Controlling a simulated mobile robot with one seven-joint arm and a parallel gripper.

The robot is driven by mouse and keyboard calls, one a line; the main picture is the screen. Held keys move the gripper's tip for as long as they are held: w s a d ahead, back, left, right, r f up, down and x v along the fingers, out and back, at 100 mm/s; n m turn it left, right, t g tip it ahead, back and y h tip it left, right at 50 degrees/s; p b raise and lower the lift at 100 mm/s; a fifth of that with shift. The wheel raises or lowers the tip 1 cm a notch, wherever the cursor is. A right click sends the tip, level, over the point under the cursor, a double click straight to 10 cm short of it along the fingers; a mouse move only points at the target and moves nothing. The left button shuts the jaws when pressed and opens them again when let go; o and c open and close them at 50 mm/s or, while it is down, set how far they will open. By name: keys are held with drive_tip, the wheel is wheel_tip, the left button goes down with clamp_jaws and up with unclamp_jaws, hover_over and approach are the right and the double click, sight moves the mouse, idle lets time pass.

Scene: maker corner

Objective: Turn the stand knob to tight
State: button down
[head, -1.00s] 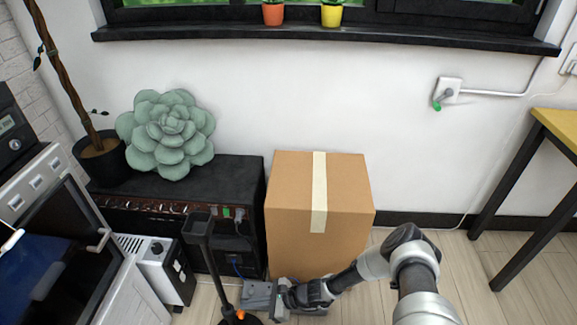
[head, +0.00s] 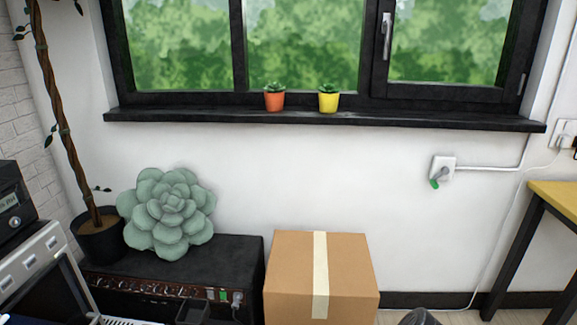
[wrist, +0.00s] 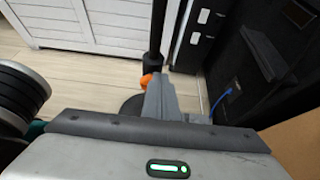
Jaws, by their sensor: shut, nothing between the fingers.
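The stand is a slim black pole (wrist: 157,38) in the wrist view, rising from a dark round base (wrist: 131,107). Its knob (wrist: 147,80) is small and orange, low on the pole. My gripper (wrist: 160,82) is shut and empty, with its grey fingertips right beside the knob. I cannot tell whether they touch it. The fingers hide part of the base.
A cardboard box (head: 345,272) stands right of the black amplifier (head: 245,262), which carries a green succulent cushion (head: 170,215) and a potted plant (head: 100,242). In the wrist view, a white panelled cabinet (wrist: 95,28) stands beyond bare wooden floor (wrist: 85,72).

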drive_tip(key=d, duration=0.4)
drive_tip(key=shift+s+d, duration=0.15)
drive_tip(key=shift+d, duration=0.2)
drive_tip(key=s+a+p, duration=0.2)
drive_tip(key=a, duration=0.4)
drive_tip(key=shift+s+a+f+p, duration=0.15)
drive_tip(key=shift+s+f+p, duration=0.15)
drive_tip(key=shift+p, duration=0.1)
idle(0.8)
drive_tip(key=shift+w+b, duration=1.4)
drive_tip(key=shift+b, duration=0.1)
idle(0.4)
